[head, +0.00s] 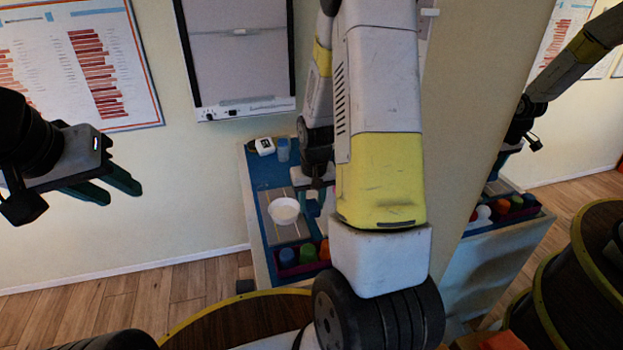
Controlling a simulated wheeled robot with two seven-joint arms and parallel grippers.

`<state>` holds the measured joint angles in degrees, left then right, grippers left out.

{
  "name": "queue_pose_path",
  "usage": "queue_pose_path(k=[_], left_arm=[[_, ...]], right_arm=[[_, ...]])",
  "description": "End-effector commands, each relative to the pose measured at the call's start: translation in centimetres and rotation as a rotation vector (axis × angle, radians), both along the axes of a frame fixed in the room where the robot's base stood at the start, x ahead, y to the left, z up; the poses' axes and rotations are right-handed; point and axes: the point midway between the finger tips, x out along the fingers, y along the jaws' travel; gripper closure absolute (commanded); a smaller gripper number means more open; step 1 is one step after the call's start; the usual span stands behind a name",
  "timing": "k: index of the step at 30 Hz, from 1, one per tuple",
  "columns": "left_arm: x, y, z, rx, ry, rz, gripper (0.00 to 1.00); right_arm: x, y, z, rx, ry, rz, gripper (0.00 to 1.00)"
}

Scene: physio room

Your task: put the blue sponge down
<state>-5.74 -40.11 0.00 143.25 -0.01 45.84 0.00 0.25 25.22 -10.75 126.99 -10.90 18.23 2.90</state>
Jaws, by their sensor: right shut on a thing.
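My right gripper (314,200) is shut over the table (258,215), its wrist pointing down behind my own arm. A small blue piece (314,209) shows between its teal fingers and looks like the blue sponge. Most of it is hidden, and I cannot tell whether it touches the surface below. My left gripper (124,191) is at the left, away from the table, with its teal fingers apart and nothing between them.
A white device (264,146) and a blue cup (283,150) are at the back. Coloured items, including a green one (308,253), line the front. A mirror at right repeats the scene.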

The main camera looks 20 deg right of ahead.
Motion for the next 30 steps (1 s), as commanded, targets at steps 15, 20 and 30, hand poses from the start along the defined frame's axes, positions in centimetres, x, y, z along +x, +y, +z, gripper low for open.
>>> queue_pose_path(k=[15,20,30], left_arm=[[0.0,0.0,0.0,0.000,0.000,0.000,0.64],[0.0,0.0,0.0,0.000,0.000,0.000,0.64],[0.0,0.0,0.0,0.000,0.000,0.000,0.64]], right_arm=[[10.5,-6.6,-1.2,0.001,0.000,-0.004,1.00],[11.3,-7.2,-1.3,0.001,0.001,-0.003,1.00],[11.8,-7.5,-4.9,0.001,0.003,-0.003,1.00]])
